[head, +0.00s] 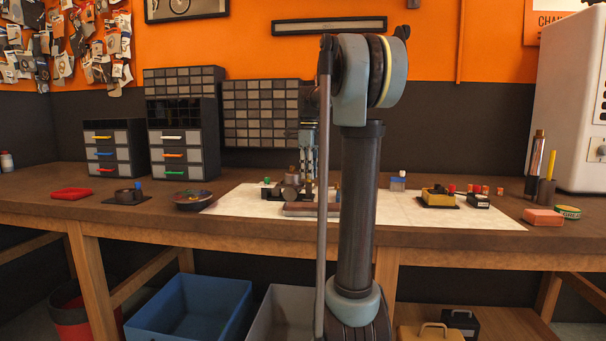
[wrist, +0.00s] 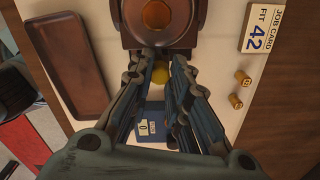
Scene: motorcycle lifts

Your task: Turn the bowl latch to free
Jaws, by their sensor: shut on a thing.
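The dark brown part with an orange-brass round bowl (wrist: 157,14) is at the top of the wrist view. A yellow round knob (wrist: 160,74) shows between the fingers.
A brown tray (wrist: 77,62) lies left of the part. A job card (wrist: 262,27) and two brass fittings (wrist: 236,101) lie to the right. A blue box (wrist: 154,128) sits beneath the fingers. In the head view a yellow-topped part (head: 437,196) stands further right on the sheet.

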